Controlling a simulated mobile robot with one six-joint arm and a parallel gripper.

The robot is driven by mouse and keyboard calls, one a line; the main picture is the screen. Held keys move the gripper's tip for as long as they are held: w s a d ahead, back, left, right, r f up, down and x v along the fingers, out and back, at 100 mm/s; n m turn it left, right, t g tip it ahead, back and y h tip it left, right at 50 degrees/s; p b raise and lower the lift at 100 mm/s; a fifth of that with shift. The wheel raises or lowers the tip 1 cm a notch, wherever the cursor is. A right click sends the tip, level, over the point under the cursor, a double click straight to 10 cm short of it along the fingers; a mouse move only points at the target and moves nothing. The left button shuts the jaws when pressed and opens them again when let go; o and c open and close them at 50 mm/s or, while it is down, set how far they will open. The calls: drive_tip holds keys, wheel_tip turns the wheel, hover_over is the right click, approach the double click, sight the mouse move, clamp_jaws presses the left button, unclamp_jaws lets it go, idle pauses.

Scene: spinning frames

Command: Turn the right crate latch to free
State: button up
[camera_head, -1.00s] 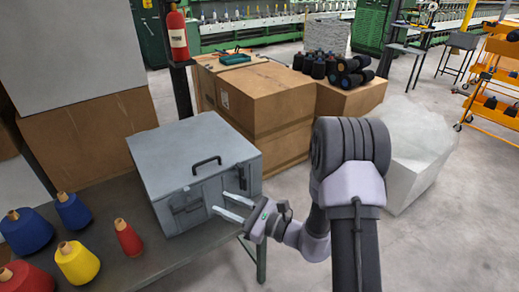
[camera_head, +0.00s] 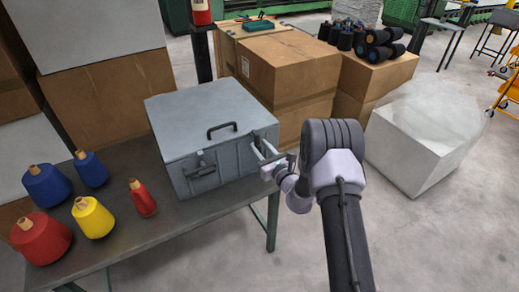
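The grey crate (camera_head: 190,115) sits shut on the dark table, with a black carry handle (camera_head: 222,131) on its lid. Its left latch (camera_head: 201,170) shows on the left part of the front face. My gripper (camera_head: 259,150) is at the right end of that front face, its two pale fingers apart and pointing at the crate. The right latch is hidden behind or between the fingers, so its angle cannot be told. I cannot tell whether the fingers touch it.
Thread cones in blue (camera_head: 46,186), red (camera_head: 41,238) and yellow (camera_head: 93,217) stand on the table (camera_head: 165,225) left of the crate. Cardboard boxes (camera_head: 290,75) stand close behind it. A white wrapped block (camera_head: 420,150) is right of my arm. Open floor lies in front.

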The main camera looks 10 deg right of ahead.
drive_tip(key=shift+w+a, duration=0.15)
drive_tip(key=shift+w, duration=0.25)
clamp_jaws()
idle(1.2)
